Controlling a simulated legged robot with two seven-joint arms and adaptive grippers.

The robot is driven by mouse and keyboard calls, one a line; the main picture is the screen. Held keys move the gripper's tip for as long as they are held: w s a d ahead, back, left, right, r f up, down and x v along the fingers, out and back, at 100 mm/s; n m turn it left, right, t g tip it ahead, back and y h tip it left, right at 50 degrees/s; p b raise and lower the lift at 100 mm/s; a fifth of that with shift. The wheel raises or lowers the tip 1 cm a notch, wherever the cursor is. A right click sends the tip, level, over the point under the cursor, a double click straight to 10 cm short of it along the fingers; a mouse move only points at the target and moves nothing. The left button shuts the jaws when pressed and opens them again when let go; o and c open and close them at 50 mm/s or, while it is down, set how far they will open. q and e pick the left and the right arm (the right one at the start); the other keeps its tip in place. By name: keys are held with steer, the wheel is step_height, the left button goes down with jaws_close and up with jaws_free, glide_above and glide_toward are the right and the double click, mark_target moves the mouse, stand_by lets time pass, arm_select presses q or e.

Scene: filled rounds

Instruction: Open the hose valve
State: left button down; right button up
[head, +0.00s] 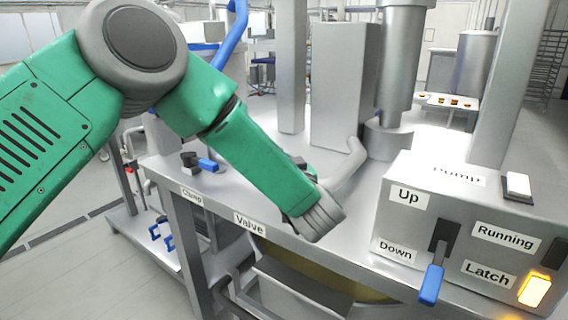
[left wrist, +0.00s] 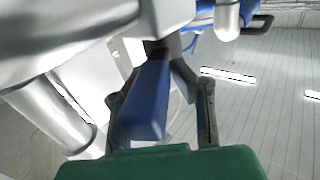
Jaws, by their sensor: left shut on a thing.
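My left gripper (head: 318,215) reaches over the front edge of the steel table, to the right of the "Valve" label (head: 250,224). In the left wrist view, a blue handle (left wrist: 146,105), which appears to be the valve lever, lies between the two dark fingers of my left gripper (left wrist: 160,95). The gripper is shut on this handle. In the head view the handle is hidden behind my gripper and wrist. A bent grey pipe (head: 350,165) rises just behind the gripper. My right gripper is in neither view.
A control box (head: 400,225) labelled "Pump" stands at the right, with a blue-tipped lever (head: 431,284) and a lit orange "Latch" lamp (head: 534,290). A small blue part (head: 208,165) sits near the "Clamp" label (head: 191,195). A steel post (head: 291,70) stands behind my arm.

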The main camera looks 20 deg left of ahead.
arm_select(q)
steer(key=shift+w+a+r+n+g+y, duration=0.15)
steer(key=shift+a+n+g+y, duration=0.1)
steer(key=shift+n+g+y, duration=0.45)
steer(key=shift+w+d+n+y, duration=0.15)
steer(key=shift+d+n+y, duration=0.25)
steer(key=shift+d+y, duration=0.1)
steer(key=shift+a, duration=0.15)
steer(key=c, duration=1.4)
jaws_free()
steer(key=shift+o, duration=0.2)
steer(key=shift+w, duration=0.1)
steer(key=v, duration=1.2)
steer(key=shift+w+d, duration=0.15)
steer(key=shift+d, duration=0.15)
